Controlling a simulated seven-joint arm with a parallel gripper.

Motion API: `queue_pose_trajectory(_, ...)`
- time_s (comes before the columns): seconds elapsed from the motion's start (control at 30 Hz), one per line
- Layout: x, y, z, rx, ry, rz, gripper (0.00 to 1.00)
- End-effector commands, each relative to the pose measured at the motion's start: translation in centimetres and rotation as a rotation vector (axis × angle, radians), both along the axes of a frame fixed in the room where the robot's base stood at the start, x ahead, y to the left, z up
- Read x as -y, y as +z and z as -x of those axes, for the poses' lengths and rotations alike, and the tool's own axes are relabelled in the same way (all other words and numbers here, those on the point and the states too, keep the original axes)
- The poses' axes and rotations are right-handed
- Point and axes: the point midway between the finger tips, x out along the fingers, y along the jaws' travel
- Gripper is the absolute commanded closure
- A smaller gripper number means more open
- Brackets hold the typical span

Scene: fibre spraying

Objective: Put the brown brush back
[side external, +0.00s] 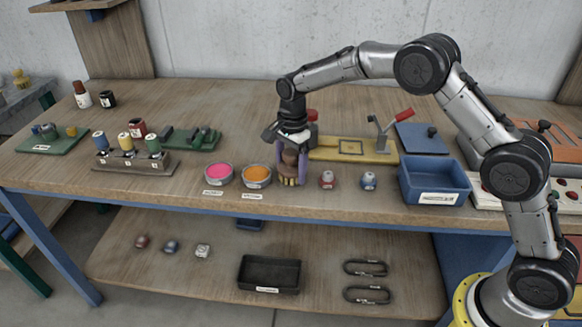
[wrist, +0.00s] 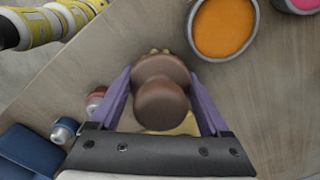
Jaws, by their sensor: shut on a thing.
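The brown brush (side external: 290,160) is upright between the purple fingers of my gripper (side external: 289,166), its yellowish bristles pointing down just over or on the table; I cannot tell whether they touch. In the wrist view the brush (wrist: 162,95) shows its rounded brown top from above, and my gripper (wrist: 165,98) has a finger on each side of it, shut on it. The brush is right of the orange bowl (side external: 257,175), which also shows at the top of the wrist view (wrist: 224,27).
A pink bowl (side external: 219,174) sits left of the orange one. A red-topped small item (side external: 327,179) and a blue one (side external: 368,181) stand right of the brush, then a blue bin (side external: 434,182). A yellow fixture (side external: 350,148) lies behind. The front table edge is close.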

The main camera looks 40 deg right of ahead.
Motion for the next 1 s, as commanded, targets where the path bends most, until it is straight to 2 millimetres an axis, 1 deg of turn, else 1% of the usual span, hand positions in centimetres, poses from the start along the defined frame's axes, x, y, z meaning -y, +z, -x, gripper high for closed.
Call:
queue_pose_trajectory(0.13, 0.0, -0.3, 0.0, 0.0, 0.0, 0.0, 0.72)
queue_pose_trajectory(0.17, 0.0, -0.3, 0.0, 0.0, 0.0, 0.0, 0.16)
queue_pose_trajectory(0.2, 0.0, -0.3, 0.0, 0.0, 0.0, 0.0, 0.09)
queue_pose_trajectory(0.27, 0.0, -0.3, 0.0, 0.0, 0.0, 0.0, 0.0)
queue_pose_trajectory(0.5, 0.0, -0.2, 0.0, 0.0, 0.0, 0.0, 0.0)
queue_pose_trajectory(0.63, 0.0, 0.7, -0.1, 0.003, 0.0, 0.0, 0.0)
queue_pose_trajectory(0.77, 0.1, 2.8, -0.1, 0.005, 0.0, -0.001, 0.0)
queue_pose_trajectory(1.0, 0.2, 7.8, 0.0, 0.004, 0.0, 0.0, 0.0)
